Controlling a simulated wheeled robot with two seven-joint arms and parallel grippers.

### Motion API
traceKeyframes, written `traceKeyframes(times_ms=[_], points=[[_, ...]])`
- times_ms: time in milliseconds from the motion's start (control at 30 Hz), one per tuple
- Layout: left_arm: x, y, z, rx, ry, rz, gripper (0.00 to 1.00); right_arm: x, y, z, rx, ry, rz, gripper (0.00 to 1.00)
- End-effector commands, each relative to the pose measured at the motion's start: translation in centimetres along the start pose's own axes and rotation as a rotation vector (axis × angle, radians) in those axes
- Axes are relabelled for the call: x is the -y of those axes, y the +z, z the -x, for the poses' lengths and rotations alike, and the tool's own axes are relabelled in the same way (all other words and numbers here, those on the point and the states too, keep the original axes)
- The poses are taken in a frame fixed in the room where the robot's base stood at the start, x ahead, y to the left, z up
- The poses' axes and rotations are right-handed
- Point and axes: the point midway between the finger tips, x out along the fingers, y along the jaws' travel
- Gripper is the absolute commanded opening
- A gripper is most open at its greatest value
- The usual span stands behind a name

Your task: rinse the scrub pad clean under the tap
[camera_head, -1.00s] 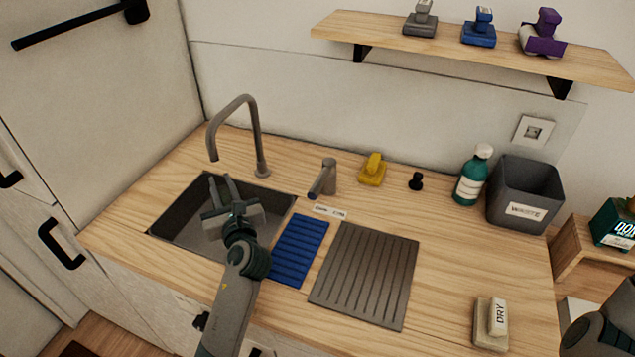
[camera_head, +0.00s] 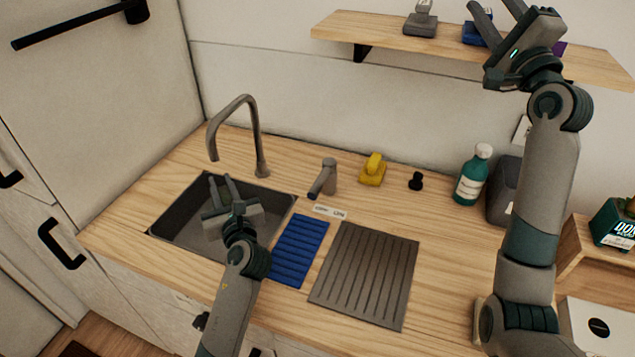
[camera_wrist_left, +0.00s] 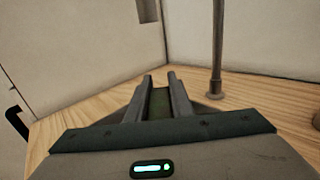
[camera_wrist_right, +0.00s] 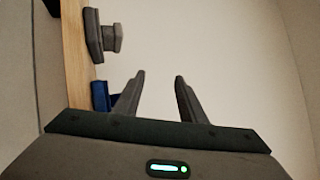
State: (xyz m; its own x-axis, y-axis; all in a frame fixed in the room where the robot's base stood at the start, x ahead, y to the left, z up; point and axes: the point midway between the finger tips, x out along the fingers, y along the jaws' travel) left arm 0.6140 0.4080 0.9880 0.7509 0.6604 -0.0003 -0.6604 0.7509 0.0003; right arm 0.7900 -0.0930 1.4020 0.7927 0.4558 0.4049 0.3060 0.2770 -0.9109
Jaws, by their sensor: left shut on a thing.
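The scrub pad appears as a dark green strip (camera_wrist_left: 160,104) between the fingers of my left gripper (camera_wrist_left: 161,78); most of it is hidden. In the head view my left gripper (camera_head: 221,183) is shut on it inside the sink (camera_head: 170,218), fingers toward the back wall. The grey tap (camera_head: 246,112) arches over the sink's back edge, its spout end (camera_head: 212,154) above and slightly left of the fingertips in the picture. No water is visible. My right gripper (camera_head: 500,10) is raised in front of the wall shelf. Its fingers are apart and empty in the right wrist view (camera_wrist_right: 159,76).
A short grey dispenser-like fixture (camera_head: 327,178), a yellow handled block (camera_head: 372,170), a black knob (camera_head: 416,181) and a green bottle (camera_head: 472,176) stand along the back. A blue mat (camera_head: 300,250) and grey ribbed mat (camera_head: 365,275) lie right of the sink. Shelf (camera_head: 370,35) holds handled blocks.

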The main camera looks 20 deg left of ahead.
Motion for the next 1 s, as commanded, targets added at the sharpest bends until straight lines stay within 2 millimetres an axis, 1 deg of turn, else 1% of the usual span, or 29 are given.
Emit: traceKeyframes(times_ms=[33,167,200,267,300,367,433,467,500,567,600,700,767,800,867,900,1000], points=[[0.0,0.0,0.0,0.0,0.0,0.0,0.0,-1.0,2.1,-0.7,0.033,0.021,-0.032,0.38],[0.0,0.0,0.0,0.0,0.0,0.0,0.0,-3.4,7.2,-2.1,0.113,0.082,-0.115,0.38],[0.0,0.0,0.0,0.0,0.0,0.0,0.0,-4.1,8.9,-2.4,0.136,0.101,-0.14,0.38],[0.0,0.0,0.0,0.0,0.0,0.0,0.0,-5.2,11.4,-2.9,0.172,0.131,-0.176,0.38],[0.0,0.0,0.0,0.0,0.0,0.0,0.0,-5.8,13.0,-3.1,0.195,0.151,-0.198,0.38],[0.0,0.0,0.0,0.0,0.0,0.0,0.0,-6.8,15.6,-3.4,0.23,0.182,-0.233,0.38],[0.0,0.0,0.0,0.001,0.0,0.0,0.0,-7.9,18.5,-3.6,0.27,0.221,-0.272,0.38],[0.0,0.1,0.0,0.0,0.0,0.0,0.0,-8.5,19.5,-3.7,0.291,0.258,-0.242,0.38],[0.0,0.0,0.0,0.0,0.0,0.0,0.0,-9.4,21.0,-3.6,0.32,0.309,-0.205,0.38],[0.0,0.0,0.0,0.0,0.0,0.0,0.0,-11.0,23.2,-3.4,0.362,0.384,-0.152,0.38],[0.0,0.0,0.0,0.0,0.0,0.0,0.0,-12.1,24.6,-3.2,0.39,0.436,-0.114,0.38],[0.0,0.0,0.0,0.0,0.0,0.0,0.0,-15.1,27.9,-2.0,0.458,0.573,-0.007,0.38],[0.0,0.0,0.0,0.0,0.0,0.0,0.0,-17.0,29.5,-1.1,0.497,0.661,0.065,0.38],[0.0,0.0,0.0,0.0,0.0,0.0,0.0,-18.4,30.4,-0.2,0.522,0.723,0.118,0.38],[0.0,0.0,0.0,0.0,0.0,0.0,0.0,-20.3,31.5,1.1,0.556,0.816,0.203,0.38],[0.0,0.0,0.0,0.0,0.0,0.0,0.0,-21.6,32.0,2.1,0.575,0.88,0.26,0.38],[0.0,0.0,0.0,0.0,0.0,0.0,0.0,-24.4,32.4,4.7,0.614,1.036,0.409,0.38]])
